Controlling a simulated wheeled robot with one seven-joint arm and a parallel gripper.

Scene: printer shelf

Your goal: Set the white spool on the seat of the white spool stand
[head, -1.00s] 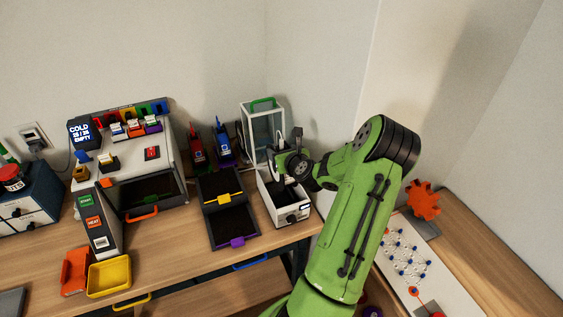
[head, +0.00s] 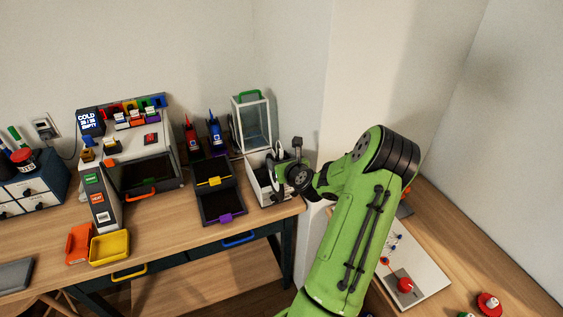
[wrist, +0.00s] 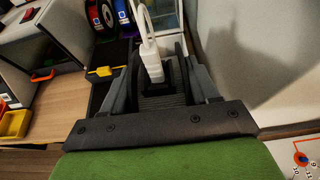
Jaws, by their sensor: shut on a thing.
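My gripper (head: 284,160) is shut on the white spool (head: 278,152) and holds it up at the right end of the bench, in front of the open white box. In the wrist view the spool's white upright loop (wrist: 149,38) rises from between my fingers (wrist: 167,85). Its dark round sides are partly hidden by the fingers. In the head view my gripper and wrist cover part of the spool and of the box behind. I cannot make out the white spool stand for certain in either view.
Red (head: 192,137) and blue (head: 215,134) spools stand to the left, behind dark trays (head: 220,203). A wall corner is right of the bench. A side table (head: 480,262) is at right.

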